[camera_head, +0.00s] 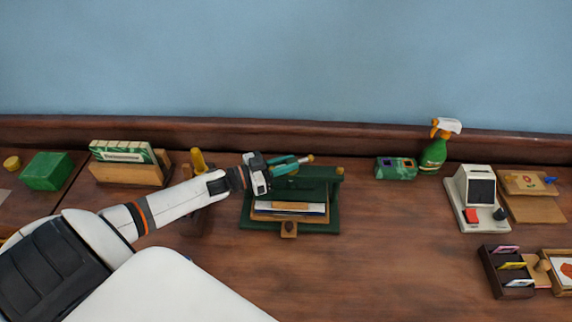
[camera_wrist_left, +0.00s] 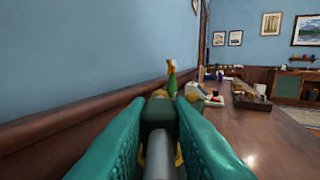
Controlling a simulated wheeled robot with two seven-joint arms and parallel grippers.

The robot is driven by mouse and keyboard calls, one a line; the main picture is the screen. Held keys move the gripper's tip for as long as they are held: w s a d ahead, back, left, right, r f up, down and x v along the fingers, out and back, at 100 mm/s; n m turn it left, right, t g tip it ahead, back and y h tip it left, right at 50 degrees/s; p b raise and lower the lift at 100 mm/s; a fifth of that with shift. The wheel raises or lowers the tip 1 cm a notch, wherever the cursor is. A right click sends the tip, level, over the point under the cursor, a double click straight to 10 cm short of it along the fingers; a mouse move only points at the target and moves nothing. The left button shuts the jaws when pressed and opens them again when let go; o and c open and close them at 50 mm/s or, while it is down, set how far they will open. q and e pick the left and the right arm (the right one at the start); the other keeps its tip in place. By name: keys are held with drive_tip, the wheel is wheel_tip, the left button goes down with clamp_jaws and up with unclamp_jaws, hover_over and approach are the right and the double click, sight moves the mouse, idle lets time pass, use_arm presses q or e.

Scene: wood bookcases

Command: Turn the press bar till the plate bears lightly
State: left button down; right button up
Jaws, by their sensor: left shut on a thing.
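The press (camera_head: 318,187) is a dark green frame on the wooden counter, with paper and a wooden board between its base and its upper part. The grey press bar (camera_wrist_left: 158,158) lies between the teal fingers in the left wrist view. In the head view a small orange-brown knob (camera_head: 310,158) shows just past the fingertips. My left gripper (camera_head: 293,163) is shut on the bar at the top of the press; its fingers hide most of the bar. The gap under the plate cannot be judged. My right gripper is not in view.
A green spray bottle (camera_head: 434,153) and a green box (camera_head: 395,168) stand at the back right. A white device (camera_head: 480,190) and card trays (camera_head: 505,270) lie farther right. A green block (camera_head: 47,171) and a card holder (camera_head: 128,173) are left.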

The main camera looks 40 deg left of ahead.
sight(286, 162)
use_arm(q)
drive_tip(key=c, duration=1.3)
unclamp_jaws()
wheel_tip(286, 162, up, 10)
drive_tip(key=shift+b, duration=0.5)
